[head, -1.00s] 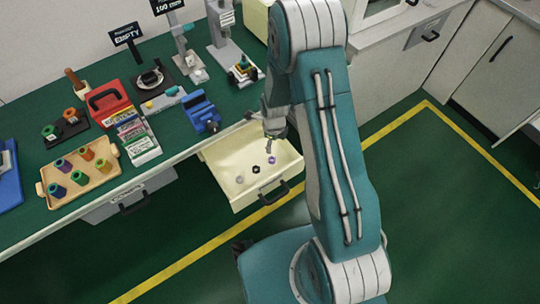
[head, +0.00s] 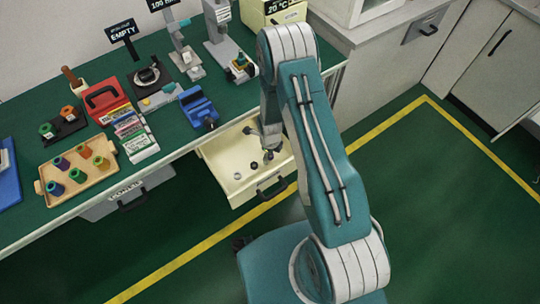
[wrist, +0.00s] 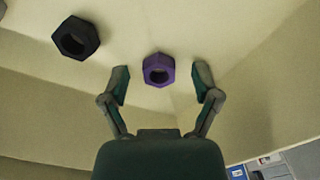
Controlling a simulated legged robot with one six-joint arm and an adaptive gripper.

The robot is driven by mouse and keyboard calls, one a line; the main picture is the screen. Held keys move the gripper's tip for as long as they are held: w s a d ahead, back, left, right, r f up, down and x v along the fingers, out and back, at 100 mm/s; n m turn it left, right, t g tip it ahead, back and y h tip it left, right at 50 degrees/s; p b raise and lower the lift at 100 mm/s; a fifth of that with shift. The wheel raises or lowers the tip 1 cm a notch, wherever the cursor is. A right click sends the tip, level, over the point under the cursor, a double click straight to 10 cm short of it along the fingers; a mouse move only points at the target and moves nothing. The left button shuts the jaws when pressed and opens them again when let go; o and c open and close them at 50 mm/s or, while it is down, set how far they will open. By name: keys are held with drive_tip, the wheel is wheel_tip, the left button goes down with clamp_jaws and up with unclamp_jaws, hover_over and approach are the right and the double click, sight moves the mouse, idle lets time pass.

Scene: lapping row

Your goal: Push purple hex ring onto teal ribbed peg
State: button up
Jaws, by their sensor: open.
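The purple hex ring (wrist: 158,70) lies on the drawer floor in the wrist view, its hole visible. My gripper (wrist: 161,68) is open, with one finger on each side of the ring and a gap to each. In the head view my gripper (head: 269,148) is down inside the open drawer and largely hides the ring there. A small teal upright piece (head: 241,60) stands in a dark fixture at the back of the bench; it may be the teal ribbed peg, but its ribs are too small to tell.
A black hex nut (wrist: 76,38) lies left of the ring. The cream drawer (head: 226,188) has walls around my gripper. On the bench are a tray of coloured pegs (head: 108,181), a blue vise (head: 199,107) and a red box (head: 103,103). The floor at right is clear.

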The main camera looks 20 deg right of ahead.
drive_tip(key=c, duration=0.9)
